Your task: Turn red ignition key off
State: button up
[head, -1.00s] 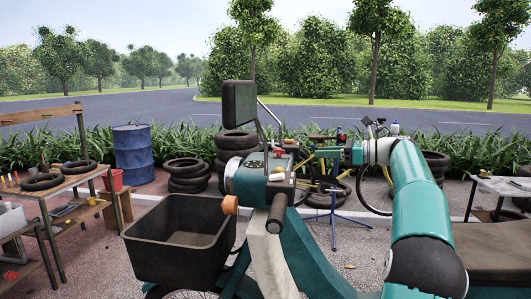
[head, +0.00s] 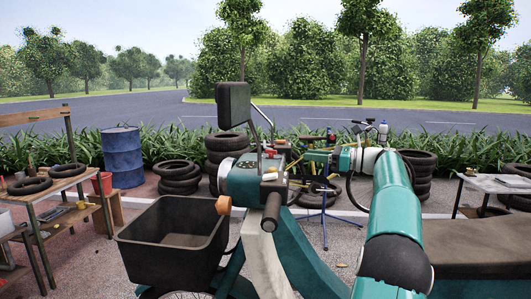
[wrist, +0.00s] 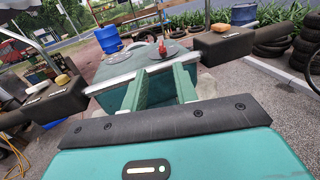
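The teal console (head: 240,172) of the cart stands at the middle of the head view and fills the upper middle of the wrist view (wrist: 110,68). My gripper (wrist: 158,76) has two green fingers apart with an empty gap. In the wrist view the key lies beyond the fingertips, and I see no contact.
A handlebar grip (head: 272,208) sticks out in front, and a black basket (head: 172,245) hangs left. A workbench (head: 62,187), a blue barrel (head: 122,157) and stacked tyres (head: 178,177) stand farther off.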

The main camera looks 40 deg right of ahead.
aim_at(276, 151)
jog(key=x, duration=1.2)
jog(key=shift+w, duration=0.2)
jog(key=shift+s, duration=0.1)
grip_shut()
